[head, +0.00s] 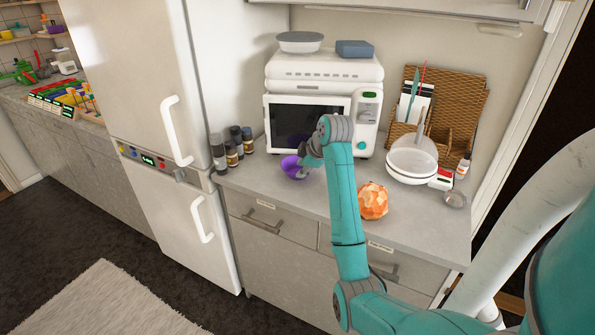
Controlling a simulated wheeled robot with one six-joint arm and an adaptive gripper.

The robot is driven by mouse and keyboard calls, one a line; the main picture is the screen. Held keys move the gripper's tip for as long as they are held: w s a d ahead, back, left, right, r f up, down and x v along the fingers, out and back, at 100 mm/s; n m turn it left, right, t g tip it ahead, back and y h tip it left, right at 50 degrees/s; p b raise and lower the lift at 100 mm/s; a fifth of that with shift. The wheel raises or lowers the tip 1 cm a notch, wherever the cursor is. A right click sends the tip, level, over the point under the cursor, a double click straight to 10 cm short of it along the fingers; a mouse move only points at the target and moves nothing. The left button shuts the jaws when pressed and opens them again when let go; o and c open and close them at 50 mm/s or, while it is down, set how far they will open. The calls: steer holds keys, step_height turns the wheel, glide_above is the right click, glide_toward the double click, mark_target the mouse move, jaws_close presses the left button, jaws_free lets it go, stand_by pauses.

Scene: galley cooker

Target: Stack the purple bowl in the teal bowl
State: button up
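The purple bowl (292,168) is on or just above the grey counter, in front of the microwave. My gripper (304,164) is at the bowl's right side, touching or very close to it. The fingers are small and partly hidden by my wrist, so I cannot tell whether they are shut on the rim. No teal bowl can be made out; my own teal arm covers part of the counter.
An orange patterned round object (373,201) stands right of my forearm. A microwave (308,121) is behind, several dark-lidded jars (218,153) to the left. White pans (411,160) and a wicker rack (460,95) are at right. The counter's front strip is partly clear.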

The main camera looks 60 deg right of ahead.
steer(key=shift+x, duration=2.65)
jaws_close()
